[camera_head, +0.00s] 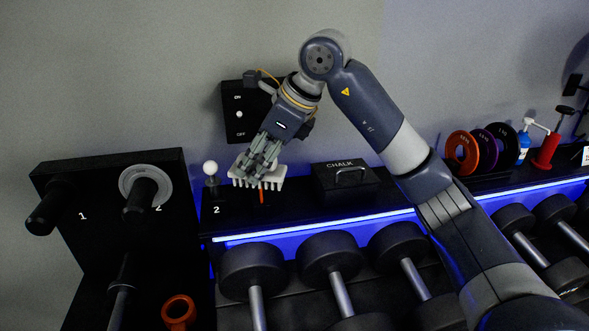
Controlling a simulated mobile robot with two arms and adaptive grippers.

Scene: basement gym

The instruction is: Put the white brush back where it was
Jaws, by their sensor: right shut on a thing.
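The white brush (268,182) is in the camera_head view, left of centre, just above the black shelf top. My right gripper (258,168) reaches down from above and is shut on it. The fingers cover the upper part of the brush. A small orange piece shows just below the brush; I cannot tell what it belongs to. The brush hangs in front of the wall between the white-knobbed lever and the chalk box. My left gripper is not in view.
A white-knobbed lever (211,169) stands close left of the brush, by a "2" label. The black chalk box (345,181) is to its right. A black switch panel (238,113) is on the wall behind. Dumbbells (330,256) line the rack below. Coloured plates (462,152) stand farther right.

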